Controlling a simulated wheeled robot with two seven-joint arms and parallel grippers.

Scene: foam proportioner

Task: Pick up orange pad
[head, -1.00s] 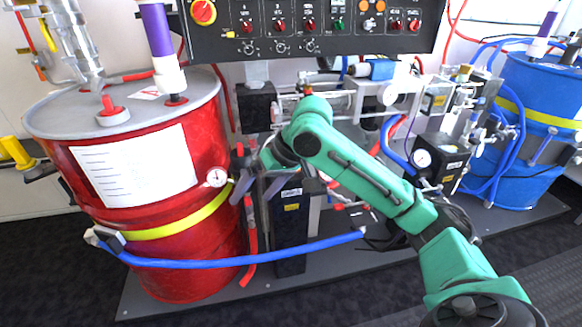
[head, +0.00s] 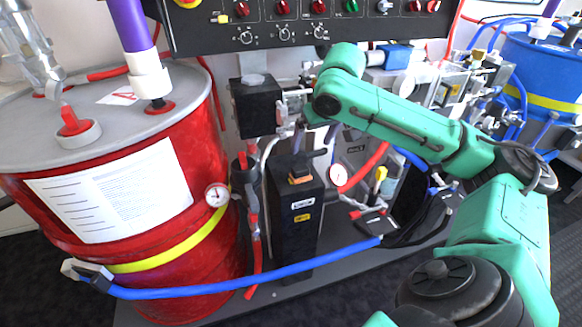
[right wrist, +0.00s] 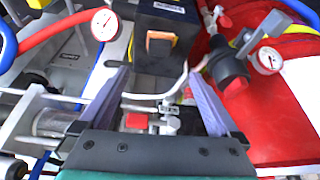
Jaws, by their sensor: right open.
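The orange pad (head: 300,177) is a small block on the top of a black upright box (head: 293,215), between the red drum and the gauges. In the right wrist view the orange pad (right wrist: 160,45) shows on the black box, beyond the fingertips. My right gripper (head: 314,146) is just above and behind the pad in the head view, partly hidden by its own arm. In the right wrist view its two fingers (right wrist: 156,76) are wide apart with nothing held between them. My left gripper is not in view.
A large red drum (head: 110,230) stands left of the black box. A blue hose (head: 220,285) runs across its front. A gauge (head: 338,175), a control panel (head: 300,25) overhead and pipework crowd the area. A blue drum (head: 540,70) stands at the far right.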

